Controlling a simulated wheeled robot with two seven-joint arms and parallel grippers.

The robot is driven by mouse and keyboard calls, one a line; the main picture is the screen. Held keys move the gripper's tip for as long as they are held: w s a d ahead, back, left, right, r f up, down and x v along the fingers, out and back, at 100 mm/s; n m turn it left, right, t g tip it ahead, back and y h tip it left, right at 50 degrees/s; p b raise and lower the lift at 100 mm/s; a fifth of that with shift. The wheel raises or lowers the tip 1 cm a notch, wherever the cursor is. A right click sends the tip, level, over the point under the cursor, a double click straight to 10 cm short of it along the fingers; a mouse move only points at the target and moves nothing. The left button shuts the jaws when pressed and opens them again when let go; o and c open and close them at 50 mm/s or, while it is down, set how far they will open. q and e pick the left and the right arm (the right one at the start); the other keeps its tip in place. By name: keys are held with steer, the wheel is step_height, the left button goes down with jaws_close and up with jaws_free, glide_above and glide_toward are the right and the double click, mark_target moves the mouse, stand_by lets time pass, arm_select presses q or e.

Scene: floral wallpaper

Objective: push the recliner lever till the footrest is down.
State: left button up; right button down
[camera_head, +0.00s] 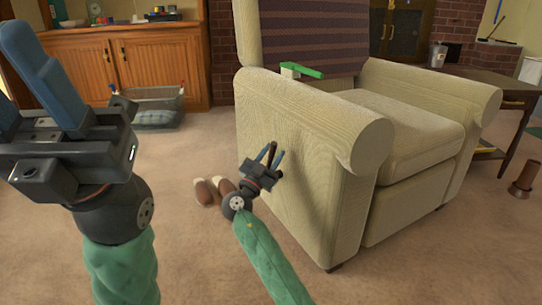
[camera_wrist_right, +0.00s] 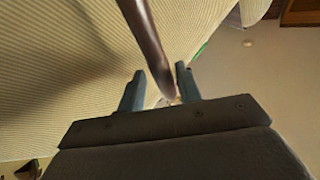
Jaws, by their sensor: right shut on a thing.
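The recliner (camera_head: 300,130) is a cream ribbed armchair with a striped throw on its back. Its front panel (camera_head: 405,205) below the seat stands upright, and no footrest sticks out. The lever (camera_wrist_right: 148,35) is a dark brown stick beside the chair's outer side; in the head view it shows as a thin dark rod (camera_head: 271,152). My right gripper (camera_head: 278,157) is shut on the lever's end, with one blue finger on each side. My left gripper (camera_head: 22,85) is raised at the left, away from the chair; its finger gap is unclear.
A green-handled tool (camera_head: 302,70) lies on the near armrest. Brown shoe-like things (camera_head: 213,190) lie on the carpet by my right wrist. A basket (camera_head: 148,107) stands before the wooden cabinet (camera_head: 150,62). A dark table (camera_head: 480,85) stands at right. The front carpet is clear.

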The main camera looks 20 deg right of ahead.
steer(key=shift+s+d+f, duration=0.2)
steer(key=shift+d, duration=0.15)
steer(key=c, duration=1.5)
jaws_free()
steer(key=shift+d, duration=0.1)
steer(key=shift+o, duration=0.2)
steer(key=shift+r, duration=0.1)
